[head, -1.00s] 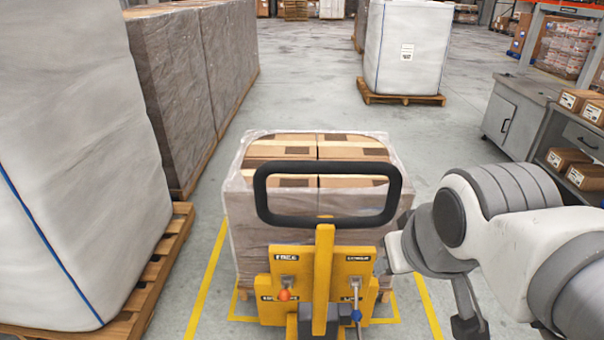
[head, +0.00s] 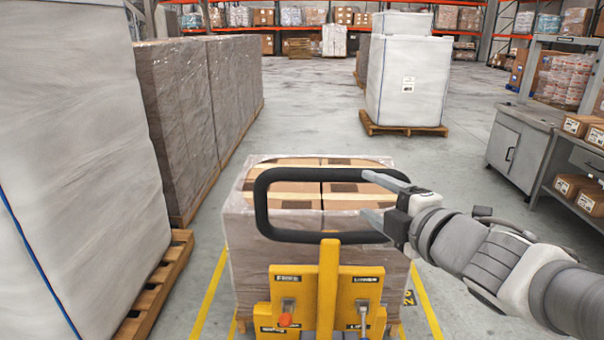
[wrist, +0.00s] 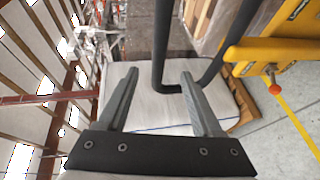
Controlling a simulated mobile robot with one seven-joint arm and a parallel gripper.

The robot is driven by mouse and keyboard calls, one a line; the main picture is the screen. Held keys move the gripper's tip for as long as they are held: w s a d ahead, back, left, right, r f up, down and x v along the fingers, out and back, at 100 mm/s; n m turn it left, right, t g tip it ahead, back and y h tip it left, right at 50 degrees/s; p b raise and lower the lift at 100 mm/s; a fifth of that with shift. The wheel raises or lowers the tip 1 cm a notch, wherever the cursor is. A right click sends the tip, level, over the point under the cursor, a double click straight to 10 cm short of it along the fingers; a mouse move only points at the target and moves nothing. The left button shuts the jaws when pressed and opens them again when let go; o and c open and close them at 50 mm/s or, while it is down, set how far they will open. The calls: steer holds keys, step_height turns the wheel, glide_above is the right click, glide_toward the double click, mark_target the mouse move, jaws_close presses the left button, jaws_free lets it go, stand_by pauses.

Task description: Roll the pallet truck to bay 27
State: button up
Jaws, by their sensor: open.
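The yellow pallet truck (head: 328,290) stands upright in front of me, its black loop handle (head: 290,237) at the top. A wrapped load of cartons (head: 240,225) sits beyond it. My gripper (head: 366,194) is at the right end of the handle loop, fingers pointing left. It is open. In the wrist view, the handle (wrist: 161,45) shows beyond and partly between the open fingers (wrist: 157,75); I cannot tell whether they touch it. The yellow truck body (wrist: 275,50) is at the right there. A floor label (head: 409,298) is mostly hidden; bay number 27 is not readable.
Yellow floor lines (head: 213,295) flank the load. Tall wrapped pallets (head: 80,150) line the left. A white wrapped pallet (head: 408,80) stands ahead right, and a grey bench (head: 515,145) is at the right. The floor (head: 310,110) between them is clear.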

mark_target(328, 171)
steer(key=p+x, duration=0.1)
steer(key=x, duration=1.6)
steer(key=shift+w+d, duration=0.1)
steer(key=shift+w, duration=0.1)
steer(key=shift+c, duration=0.2)
jaws_close()
stand_by(0.9)
